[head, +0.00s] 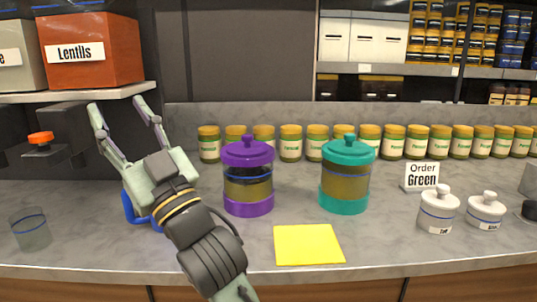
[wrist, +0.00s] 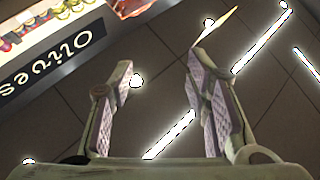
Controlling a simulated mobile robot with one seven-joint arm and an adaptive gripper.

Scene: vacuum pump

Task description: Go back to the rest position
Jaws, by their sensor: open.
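My gripper (head: 126,128) is open and empty in the head view, raised over the left part of the counter with its fingers pointing up and away. The wrist view shows its two spread fingers (wrist: 165,105) with nothing between them. A purple-lidded canister (head: 248,178) stands upright to the right of my gripper, apart from it. A teal-lidded canister (head: 345,175) stands further right. A yellow square (head: 308,245) lies flat in front of them. Something blue (head: 131,205) is partly hidden behind my gripper.
A shelf (head: 70,96) with a red Lentils box (head: 90,50) is close to my fingers at the upper left. A glass (head: 31,229) stands at the counter's left. White lidded jars (head: 437,210) stand at the right. A row of yellow-lidded jars (head: 290,144) lines the back.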

